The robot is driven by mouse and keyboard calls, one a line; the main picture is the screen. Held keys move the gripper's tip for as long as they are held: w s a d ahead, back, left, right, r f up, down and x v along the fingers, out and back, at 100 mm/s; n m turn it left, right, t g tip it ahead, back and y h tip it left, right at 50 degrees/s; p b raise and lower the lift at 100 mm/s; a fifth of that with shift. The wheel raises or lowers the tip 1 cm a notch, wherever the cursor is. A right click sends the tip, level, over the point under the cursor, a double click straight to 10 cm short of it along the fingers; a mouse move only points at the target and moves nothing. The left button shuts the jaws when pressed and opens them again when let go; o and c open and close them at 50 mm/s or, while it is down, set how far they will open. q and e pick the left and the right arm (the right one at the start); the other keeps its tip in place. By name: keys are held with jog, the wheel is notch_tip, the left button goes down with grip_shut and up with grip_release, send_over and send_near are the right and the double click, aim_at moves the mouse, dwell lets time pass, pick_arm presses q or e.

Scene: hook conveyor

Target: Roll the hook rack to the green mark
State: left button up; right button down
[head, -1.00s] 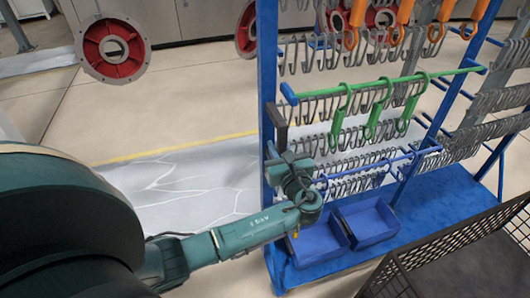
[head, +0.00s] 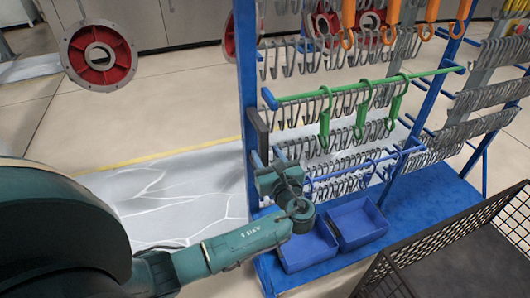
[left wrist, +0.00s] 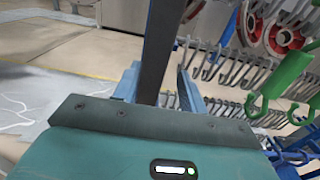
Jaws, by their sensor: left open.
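The hook rack is a blue frame (head: 246,75) on a blue base, hung with rows of grey hooks and a green rail (head: 360,87) carrying green hooks. A dark upright handle (head: 257,134) sits on its near left post; it also shows in the left wrist view (left wrist: 155,55). My left gripper (head: 266,160) is open at the handle's lower end. In the left wrist view its fingers (left wrist: 157,88) seem to be on either side of the dark handle; I cannot tell whether they touch it. My right gripper is out of view. No green floor mark shows.
Two blue bins (head: 356,222) sit on the rack's base. A black mesh basket (head: 455,240) stands close at the lower right. Red discs (head: 98,54) hang behind. Pale floor with a yellow line (head: 160,156) lies open to the left.

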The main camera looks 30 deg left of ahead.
pick_arm(q)
jog(key=v, duration=1.1)
jog(key=shift+s+d+b, duration=0.2)
jog(key=shift+s+b, duration=0.05)
jog(key=shift+b, duration=0.1)
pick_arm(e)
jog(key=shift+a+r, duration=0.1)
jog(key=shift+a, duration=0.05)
